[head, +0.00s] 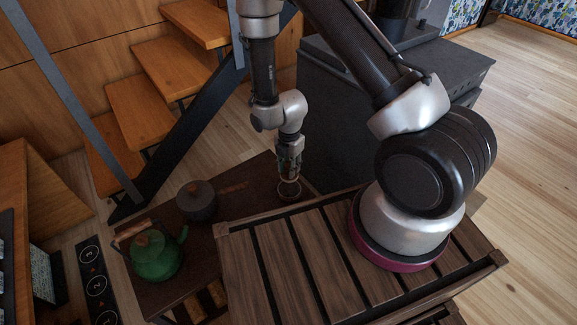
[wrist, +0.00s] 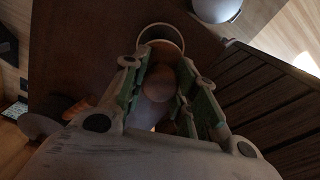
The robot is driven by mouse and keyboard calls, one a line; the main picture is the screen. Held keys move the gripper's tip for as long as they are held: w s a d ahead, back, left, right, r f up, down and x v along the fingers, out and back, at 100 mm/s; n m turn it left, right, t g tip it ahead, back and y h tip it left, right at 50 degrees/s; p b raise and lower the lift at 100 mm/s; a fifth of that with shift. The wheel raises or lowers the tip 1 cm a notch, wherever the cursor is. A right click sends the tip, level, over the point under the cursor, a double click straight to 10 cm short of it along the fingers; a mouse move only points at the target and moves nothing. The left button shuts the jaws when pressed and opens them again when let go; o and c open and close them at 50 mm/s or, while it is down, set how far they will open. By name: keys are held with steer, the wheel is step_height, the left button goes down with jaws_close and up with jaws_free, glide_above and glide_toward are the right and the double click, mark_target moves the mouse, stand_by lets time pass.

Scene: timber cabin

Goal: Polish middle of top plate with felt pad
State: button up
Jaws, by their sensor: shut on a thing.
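My gripper (head: 289,178) points down over the right part of a dark brown top plate (head: 262,172). It is shut on the brown, rounded handle (wrist: 158,84) of what appears to be the felt pad. A round, pale-rimmed piece (head: 289,190) sits below the fingertips, and its rim also shows in the wrist view (wrist: 162,27). I cannot tell whether its underside touches the plate. A reddish streak (head: 234,187) lies on the plate, left of my gripper. The pad's underside is hidden.
A dark grey pot (head: 196,201) and a green kettle (head: 156,257) with a wooden handle stand on the left of the plate. A slatted wooden surface (head: 285,262) adjoins its right side. A dark cabinet (head: 335,135) and stairs (head: 150,110) stand behind.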

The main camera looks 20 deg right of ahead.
steer(key=shift+d+f, duration=0.1)
steer(key=shift+f, duration=2.9)
steer(key=shift+f, duration=0.6)
steer(key=shift+r, duration=3.55)
